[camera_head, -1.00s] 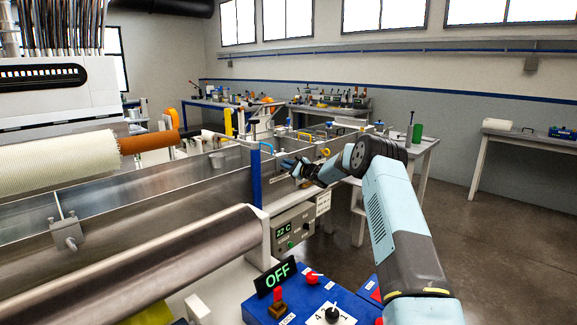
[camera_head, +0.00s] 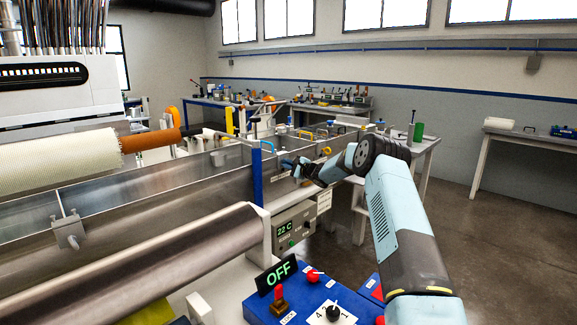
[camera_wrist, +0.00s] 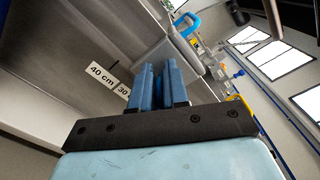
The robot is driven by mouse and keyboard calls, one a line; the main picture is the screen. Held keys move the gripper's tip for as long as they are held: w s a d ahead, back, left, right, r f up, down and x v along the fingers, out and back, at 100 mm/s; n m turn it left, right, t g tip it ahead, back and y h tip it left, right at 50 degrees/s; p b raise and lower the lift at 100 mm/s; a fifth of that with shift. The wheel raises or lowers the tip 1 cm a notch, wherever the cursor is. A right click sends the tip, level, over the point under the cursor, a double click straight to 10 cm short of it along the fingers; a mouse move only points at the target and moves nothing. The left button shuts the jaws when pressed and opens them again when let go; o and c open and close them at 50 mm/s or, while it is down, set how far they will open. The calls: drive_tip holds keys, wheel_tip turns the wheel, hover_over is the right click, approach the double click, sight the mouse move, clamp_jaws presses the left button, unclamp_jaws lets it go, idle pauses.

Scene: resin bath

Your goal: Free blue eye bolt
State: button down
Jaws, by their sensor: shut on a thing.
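My gripper (camera_head: 297,167) is at the end wall of the long metal bath, in the head view. In the head view a small blue bit (camera_head: 286,163) shows at the fingertips. I cannot tell whether the bolt is still seated in the wall.
A blue handle (camera_head: 268,146) and a yellow one (camera_head: 325,151) stand on the bath rim. A "40 cm" label (camera_wrist: 101,74) is on the bath wall. A blue control box (camera_head: 320,299) with an "OFF" sign is in front. Open floor lies to the right.

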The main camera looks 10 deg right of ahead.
drive_tip(key=c, duration=1.4)
unclamp_jaws()
drive_tip(key=shift+d+f, duration=0.1)
drive_tip(key=shift+f, duration=0.2)
drive_tip(key=shift+o, duration=0.9)
drive_tip(key=shift+r, duration=0.15)
drive_tip(key=shift+s, duration=0.1)
drive_tip(key=v, duration=1.3)
drive_tip(key=shift+s+d, duration=0.2)
drive_tip(key=shift+a, duration=0.1)
